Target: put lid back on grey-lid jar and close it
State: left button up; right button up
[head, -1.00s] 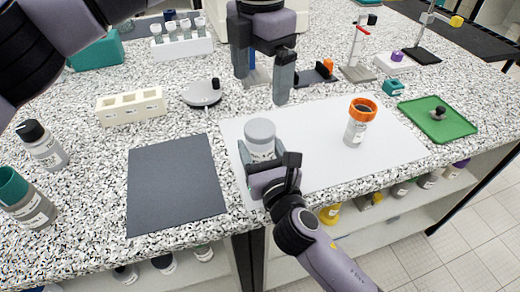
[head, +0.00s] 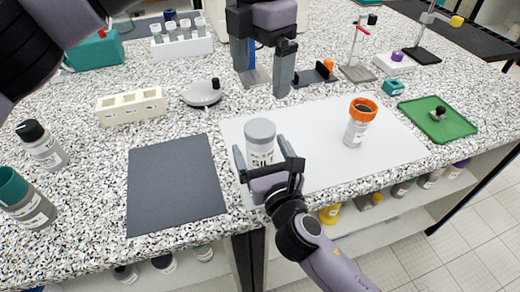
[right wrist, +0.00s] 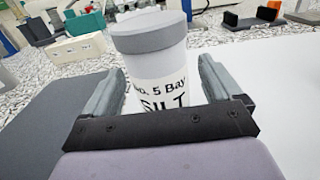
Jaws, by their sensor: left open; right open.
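The grey-lid jar (head: 260,150) stands upright on the white mat. Its grey lid (head: 260,129) sits on top; whether it is fully closed cannot be told. In the right wrist view the jar (right wrist: 160,80) shows a label reading "No. 5 Bay SILT", and the lid (right wrist: 152,34) looks level. My right gripper (head: 257,156) is open at the jar's front, a finger on each side with gaps visible in the wrist view (right wrist: 160,82). The jar's base is hidden behind it. My left gripper (head: 264,90) is open and empty, behind and above the jar.
An orange-topped jar (head: 357,125) stands on the white mat (head: 320,165), right of the grey-lid jar. A dark mat (head: 175,185) lies bare to the left. A cream rack (head: 131,106) and grey dish (head: 201,94) sit behind. A green tray (head: 438,122) is at right.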

aim_at(264, 158)
jog(key=shift+v, duration=3.05)
jog(key=shift+s, duration=0.1)
